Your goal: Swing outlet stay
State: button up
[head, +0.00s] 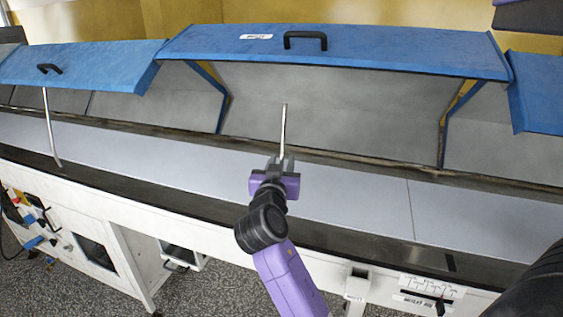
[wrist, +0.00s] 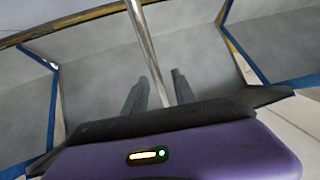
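A thin metal stay (head: 284,122) stands nearly upright in front of the middle blue hood (head: 400,51), which is raised. Its upper end shows free, below the hood's front edge. Its lower part is hidden by my gripper. My gripper (head: 281,163) is at the lower part of this stay, above the pale belt. In the wrist view the stay (wrist: 148,42) runs between the two dark fingers (wrist: 160,83), with a small gap visible on each side. The fingers look open around it, not closed on it.
Another metal stay (head: 50,128) stands under the left blue hood (head: 85,65). A right blue hood (head: 538,95) is at the edge. The pale belt (head: 350,195) runs along the machine behind a dark front ledge (head: 190,201). A labelled control panel (head: 432,290) is at lower right.

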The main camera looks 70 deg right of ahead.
grip_shut()
dwell(1.4)
